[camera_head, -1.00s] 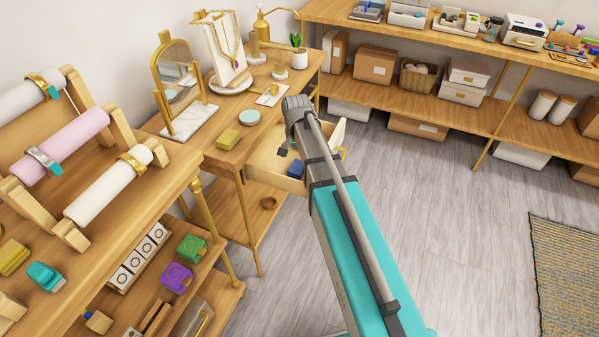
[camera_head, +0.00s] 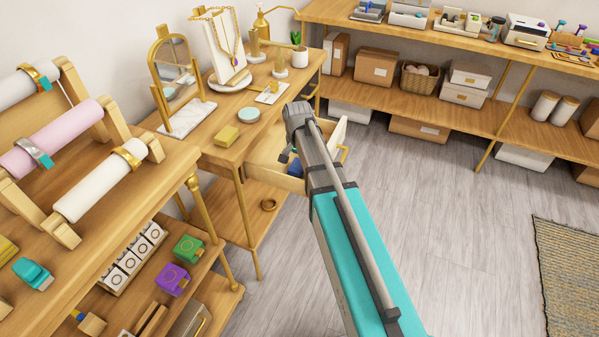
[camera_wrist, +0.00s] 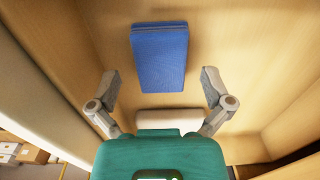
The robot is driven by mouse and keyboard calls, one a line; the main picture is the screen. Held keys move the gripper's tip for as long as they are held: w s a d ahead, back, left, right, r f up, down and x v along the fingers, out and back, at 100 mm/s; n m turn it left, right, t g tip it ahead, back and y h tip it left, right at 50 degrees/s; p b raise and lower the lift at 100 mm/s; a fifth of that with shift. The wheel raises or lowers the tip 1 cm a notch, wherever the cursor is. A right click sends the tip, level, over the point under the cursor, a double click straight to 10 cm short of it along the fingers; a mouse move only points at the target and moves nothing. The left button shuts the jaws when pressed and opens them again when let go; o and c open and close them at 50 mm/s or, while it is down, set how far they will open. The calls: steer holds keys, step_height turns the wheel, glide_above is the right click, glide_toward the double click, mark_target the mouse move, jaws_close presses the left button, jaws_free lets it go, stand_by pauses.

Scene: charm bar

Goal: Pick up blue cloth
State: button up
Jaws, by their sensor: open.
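The blue cloth (camera_wrist: 160,56) is a folded, flat rectangle lying on the wooden floor of the open drawer (camera_head: 268,158). In the wrist view it sits above and between my two spread fingers, apart from both. My gripper (camera_wrist: 157,88) is open and empty over the drawer. In the head view my arm hides most of the drawer's inside, and only a small blue part shows beside the arm.
The drawer walls stand close around my gripper. Above the drawer, the table holds a yellow block (camera_head: 226,136), a round teal-topped dish (camera_head: 248,115), a gold-framed mirror (camera_head: 177,75) and a necklace stand (camera_head: 222,50). Bare floor (camera_head: 440,220) lies to the right.

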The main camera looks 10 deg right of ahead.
steer(key=shift+f+b, duration=0.6)
steer(key=shift+f, duration=0.3)
steer(key=c, duration=1.1)
